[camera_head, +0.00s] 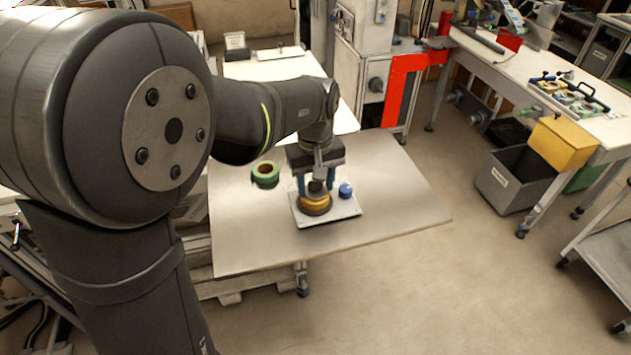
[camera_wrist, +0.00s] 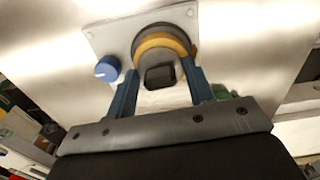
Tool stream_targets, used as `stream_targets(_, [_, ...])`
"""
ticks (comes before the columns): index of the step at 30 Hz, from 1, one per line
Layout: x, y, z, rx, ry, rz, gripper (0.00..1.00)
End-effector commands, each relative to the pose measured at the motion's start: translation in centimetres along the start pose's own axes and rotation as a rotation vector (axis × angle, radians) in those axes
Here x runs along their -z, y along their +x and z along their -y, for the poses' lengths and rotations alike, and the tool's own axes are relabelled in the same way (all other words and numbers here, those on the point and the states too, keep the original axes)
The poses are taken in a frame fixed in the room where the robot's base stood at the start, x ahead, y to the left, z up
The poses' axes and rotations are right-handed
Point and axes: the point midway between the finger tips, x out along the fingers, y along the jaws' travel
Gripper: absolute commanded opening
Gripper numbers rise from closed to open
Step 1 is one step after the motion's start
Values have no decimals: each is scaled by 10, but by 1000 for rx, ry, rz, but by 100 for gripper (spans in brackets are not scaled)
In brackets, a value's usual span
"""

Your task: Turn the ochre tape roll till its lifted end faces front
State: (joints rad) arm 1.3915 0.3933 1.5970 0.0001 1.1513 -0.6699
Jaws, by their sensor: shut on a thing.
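The ochre tape roll (camera_head: 315,208) sits on a pale plate (camera_head: 340,212) on the metal table. It also shows in the wrist view (camera_wrist: 150,46), with a grey ring beside its ochre band. My gripper (camera_head: 316,190) is over the roll, its blue fingers shut on opposite sides of it; they also show in the wrist view (camera_wrist: 161,70). A dark block (camera_wrist: 160,76) shows between the fingers, at the roll. I cannot make out the lifted tape end or which way it faces. A blue knob (camera_head: 345,190) stands on the plate beside the roll.
A green tape roll (camera_head: 265,175) lies on the table (camera_head: 400,195) to the left of the plate. The table is bare to the right and in front. A red panel (camera_head: 402,88) stands behind, and a grey bin (camera_head: 508,182) is on the floor at right.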

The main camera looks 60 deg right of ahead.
Motion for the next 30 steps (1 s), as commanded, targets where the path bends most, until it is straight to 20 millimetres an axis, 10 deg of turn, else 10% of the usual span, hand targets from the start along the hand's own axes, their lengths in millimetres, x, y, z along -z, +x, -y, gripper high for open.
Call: stream_targets(30, [0,0,0,0,-1094,0,21])
